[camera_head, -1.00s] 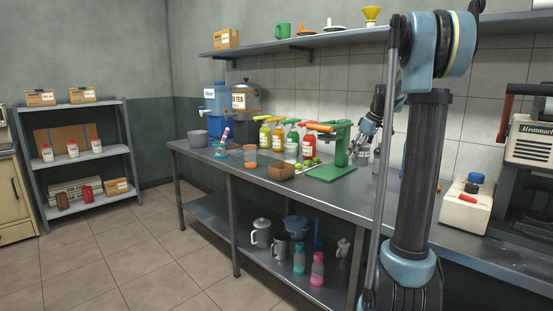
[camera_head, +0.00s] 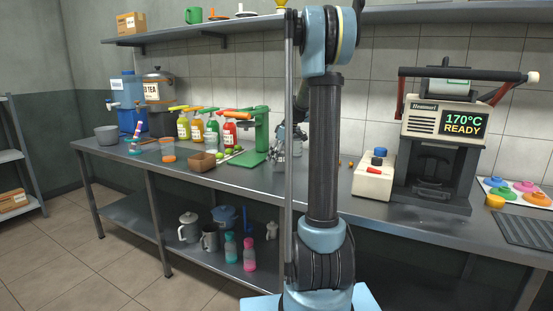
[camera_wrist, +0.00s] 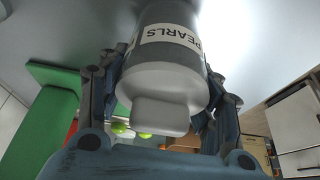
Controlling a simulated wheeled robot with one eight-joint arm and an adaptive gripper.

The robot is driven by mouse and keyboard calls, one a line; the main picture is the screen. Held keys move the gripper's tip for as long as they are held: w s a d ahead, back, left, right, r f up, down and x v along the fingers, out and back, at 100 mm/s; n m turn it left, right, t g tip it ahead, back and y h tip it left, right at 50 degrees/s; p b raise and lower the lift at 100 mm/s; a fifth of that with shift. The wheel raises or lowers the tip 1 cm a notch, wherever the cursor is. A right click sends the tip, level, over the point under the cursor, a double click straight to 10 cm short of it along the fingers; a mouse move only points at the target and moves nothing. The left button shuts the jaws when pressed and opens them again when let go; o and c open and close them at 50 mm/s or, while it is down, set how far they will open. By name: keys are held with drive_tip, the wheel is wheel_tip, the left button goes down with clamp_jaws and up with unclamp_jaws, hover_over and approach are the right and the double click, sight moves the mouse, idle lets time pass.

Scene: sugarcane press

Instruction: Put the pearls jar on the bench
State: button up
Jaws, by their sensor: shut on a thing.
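The pearls jar (camera_wrist: 165,68), grey with a white PEARLS label, fills the upper middle of the wrist view. My gripper (camera_wrist: 166,98) is shut around it, one finger on each side. In the head view my gripper (camera_head: 279,152) is low over the bench (camera_head: 225,180), just right of the green press (camera_head: 262,140), and is partly hidden by my arm. The jar is hard to make out there. I cannot tell whether its base touches the bench top.
A wooden bowl (camera_head: 202,161), limes and several coloured bottles stand left of the green press. Right of my arm are a white box with buttons (camera_head: 373,178) and a sealing machine (camera_head: 440,140). Some bench top near the front edge is clear.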

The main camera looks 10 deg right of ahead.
drive_tip(key=shift+f, duration=0.2)
drive_tip(key=o, duration=1.4)
drive_tip(key=v, duration=1.2)
drive_tip(key=shift+s+a, duration=0.15)
drive_tip(key=shift+s, duration=0.2)
drive_tip(key=s+a+f+m+h, duration=0.1)
drive_tip(key=s+a+f+m, duration=0.15)
drive_tip(key=s, duration=1.05)
drive_tip(key=s+f+m+h, duration=0.1)
drive_tip(key=s+f+m, duration=0.1)
drive_tip(key=s+f, duration=0.4)
drive_tip(key=s+f+m+h, duration=0.1)
drive_tip(key=s+f+m, duration=0.2)
drive_tip(key=s, duration=0.9)
drive_tip(key=s+f+m, duration=0.3)
drive_tip(key=s+f, duration=0.7)
drive_tip(key=shift+g+h, duration=0.3)
drive_tip(key=shift+h, duration=0.1)
